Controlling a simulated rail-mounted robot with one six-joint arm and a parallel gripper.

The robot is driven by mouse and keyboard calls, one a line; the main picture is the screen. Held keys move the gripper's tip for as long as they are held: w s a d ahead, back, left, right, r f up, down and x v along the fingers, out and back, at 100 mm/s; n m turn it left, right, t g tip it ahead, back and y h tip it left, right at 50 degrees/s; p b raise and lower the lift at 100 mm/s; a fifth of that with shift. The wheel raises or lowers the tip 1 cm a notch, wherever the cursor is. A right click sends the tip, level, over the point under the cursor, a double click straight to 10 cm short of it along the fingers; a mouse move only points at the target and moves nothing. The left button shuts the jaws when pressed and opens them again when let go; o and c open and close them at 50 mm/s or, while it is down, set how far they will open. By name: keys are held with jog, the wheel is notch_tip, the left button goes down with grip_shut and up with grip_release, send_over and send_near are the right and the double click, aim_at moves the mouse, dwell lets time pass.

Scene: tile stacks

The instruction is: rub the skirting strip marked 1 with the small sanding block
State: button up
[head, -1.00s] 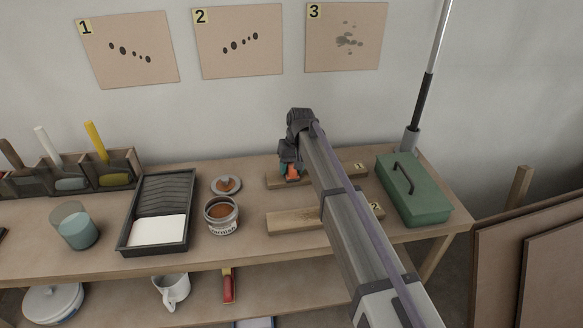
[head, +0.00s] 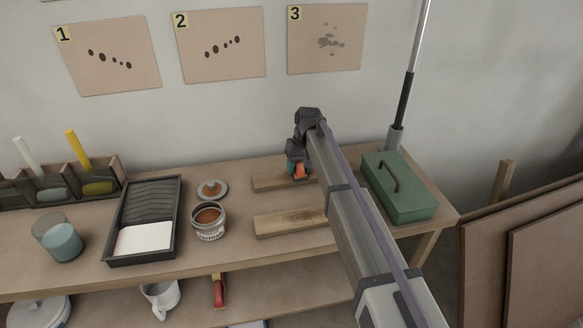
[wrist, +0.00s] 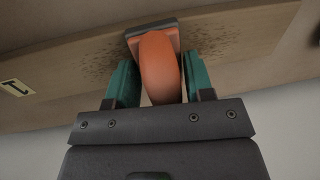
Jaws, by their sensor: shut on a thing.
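The small sanding block has an orange grip and a dark grey base; it shows in the head view (head: 300,172) and in the wrist view (wrist: 159,68). My gripper (head: 296,165) is shut on the orange grip, with one teal finger on each side in the wrist view (wrist: 161,82). The back skirting strip (head: 268,184) is the one marked 1; its yellow label (wrist: 16,87) shows in the wrist view. The block's base is at the strip's face, apparently touching it. Dark speckles lie on the strip (wrist: 225,48) on both sides of the block. My arm hides the strip's right end in the head view.
A second strip (head: 290,221) lies in front, partly behind my arm. An open tin (head: 209,222) and its lid (head: 212,190) stand left, beside a paint tray (head: 153,198). A green toolbox (head: 400,190) is close on the right. The wall is behind.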

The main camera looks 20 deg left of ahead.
aim_at(287, 176)
jog(key=shift+w+d, duration=0.6)
jog(key=shift+d, duration=0.45)
jog(key=shift+w+d, duration=0.6)
jog(key=shift+d, duration=0.45)
jog(key=shift+w+d, duration=0.6)
jog(key=shift+d, duration=0.45)
jog(key=shift+s+a, duration=1.2)
jog(key=shift+a, duration=0.9)
jog(key=shift+s+a, duration=1.15)
jog(key=shift+a, duration=0.9)
jog(key=shift+s+a, duration=1.2)
jog(key=shift+a, duration=0.9)
jog(key=shift+w+d, duration=1.2)
jog(key=shift+d, duration=0.9)
jog(key=shift+w+d, duration=1.15)
jog(key=shift+d, duration=0.9)
jog(key=shift+w+d, duration=1.2)
jog(key=shift+d, duration=0.9)
jog(key=shift+s+a, duration=1.2)
jog(key=shift+a, duration=0.85)
jog(key=shift+s+a, duration=1.2)
jog(key=shift+a, duration=0.9)
jog(key=shift+s+a, duration=1.2)
jog(key=shift+a, duration=0.85)
jog(key=shift+w+d, duration=0.5)
jog(key=shift+d, duration=0.35)
jog(key=shift+w+d, duration=0.45)
jog(key=shift+d, duration=0.35)
